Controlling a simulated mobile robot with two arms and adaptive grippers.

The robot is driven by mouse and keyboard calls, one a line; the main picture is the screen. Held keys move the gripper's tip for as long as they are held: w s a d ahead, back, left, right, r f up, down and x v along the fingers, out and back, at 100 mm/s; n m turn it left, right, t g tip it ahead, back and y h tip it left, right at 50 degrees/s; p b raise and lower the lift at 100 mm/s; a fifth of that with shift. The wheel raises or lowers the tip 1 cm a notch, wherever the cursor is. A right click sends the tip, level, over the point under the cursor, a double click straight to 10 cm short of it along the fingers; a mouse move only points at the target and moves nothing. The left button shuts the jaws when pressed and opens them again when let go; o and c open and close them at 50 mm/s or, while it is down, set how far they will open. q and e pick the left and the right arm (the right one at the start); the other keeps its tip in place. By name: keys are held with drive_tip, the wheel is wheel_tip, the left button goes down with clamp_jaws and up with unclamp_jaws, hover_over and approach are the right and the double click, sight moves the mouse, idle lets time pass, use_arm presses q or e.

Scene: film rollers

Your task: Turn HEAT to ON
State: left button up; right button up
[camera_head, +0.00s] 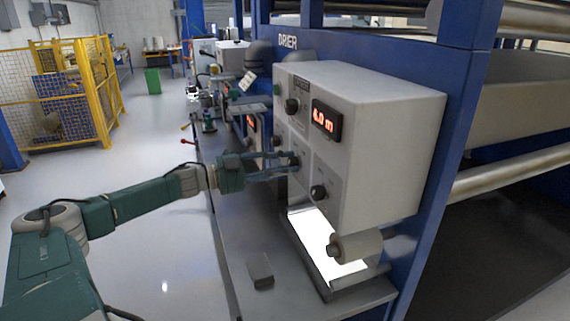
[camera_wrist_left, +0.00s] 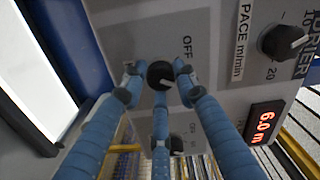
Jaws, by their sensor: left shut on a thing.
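The grey control box (camera_head: 372,130) on the blue dryer frame carries several black round knobs. My left gripper (camera_head: 292,163) reaches in from the left to a knob on the face of this box. In the left wrist view my left gripper (camera_wrist_left: 158,78) has its blue fingers closed around that black knob (camera_wrist_left: 160,73). The word OFF (camera_wrist_left: 187,47) is printed beside it. The knob's name is not readable, so I cannot tell from lettering that it is HEAT. Its pointer is hard to make out. My right gripper is not in view.
Another knob (camera_head: 319,192) sits lower on the box, and the pace knob (camera_wrist_left: 283,41) is higher up. A red lit display (camera_head: 326,119) is beside the knobs. Below are a bright white panel (camera_head: 325,244), a roll (camera_head: 357,246) and a small dark block (camera_head: 261,271) on the grey bench.

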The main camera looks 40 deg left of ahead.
sight(288, 165)
use_arm(q)
drive_tip(key=shift+a+f, duration=0.1)
drive_tip(key=shift+a, duration=0.05)
idle(0.3)
drive_tip(key=o, duration=1.1)
drive_tip(key=shift+o, duration=0.2)
drive_tip(key=shift+w+a, duration=0.1)
drive_tip(key=shift+a, duration=0.05)
drive_tip(key=shift+v, duration=0.95)
drive_tip(key=shift+s+a+f, duration=0.1)
drive_tip(key=shift+s, duration=0.5)
drive_tip(key=v, duration=0.9)
drive_tip(key=shift+a, duration=0.1)
